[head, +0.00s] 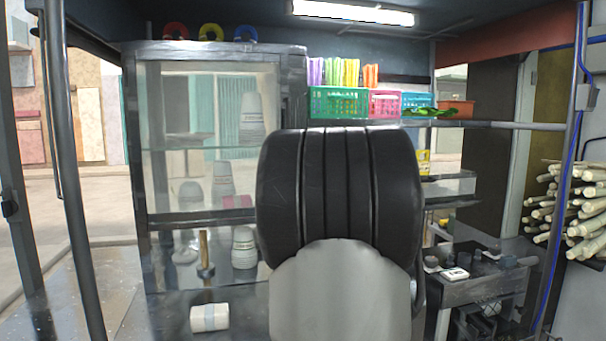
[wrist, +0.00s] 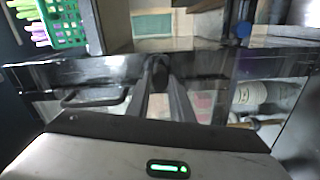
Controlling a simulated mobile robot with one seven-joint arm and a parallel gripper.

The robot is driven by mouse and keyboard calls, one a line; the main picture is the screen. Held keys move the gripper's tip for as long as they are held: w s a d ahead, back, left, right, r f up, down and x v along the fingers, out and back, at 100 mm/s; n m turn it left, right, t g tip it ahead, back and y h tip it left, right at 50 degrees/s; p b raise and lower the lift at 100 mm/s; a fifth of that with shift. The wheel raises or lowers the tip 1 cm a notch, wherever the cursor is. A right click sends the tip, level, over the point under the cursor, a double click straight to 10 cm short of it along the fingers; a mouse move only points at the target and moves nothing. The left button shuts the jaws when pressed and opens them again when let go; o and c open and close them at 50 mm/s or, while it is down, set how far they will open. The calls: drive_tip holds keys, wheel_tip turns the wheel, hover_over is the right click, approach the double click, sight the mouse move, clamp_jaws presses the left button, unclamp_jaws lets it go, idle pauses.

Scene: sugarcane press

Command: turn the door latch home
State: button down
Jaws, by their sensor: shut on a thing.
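My gripper (wrist: 159,84) shows in the wrist view, its two dark fingers converging on a small dark piece, which looks like the door latch (wrist: 158,65), on the dark cabinet frame. The fingers are shut on it. They cover much of it, so I cannot tell its exact angle. A dark bar handle (wrist: 90,99) is on the frame to the left of the fingers. In the head view the glass-fronted cabinet (head: 141,130) stands at centre left. My arm covers its right part, so the latch and my gripper are hidden there.
Stacked cups (head: 244,247) and a white roll (head: 209,317) show in or by the cabinet. A green basket (head: 340,103) sits on the shelf at right. Sugarcane stalks (head: 585,215) are piled at far right. A dark post (head: 75,170) stands at left.

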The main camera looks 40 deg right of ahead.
drive_tip(key=shift+n, duration=0.5)
drive_tip(key=shift+b, duration=0.3)
drive_tip(key=c, duration=1.6)
unclamp_jaws()
drive_tip(key=shift+o, duration=0.2)
drive_tip(key=shift+a, duration=0.1)
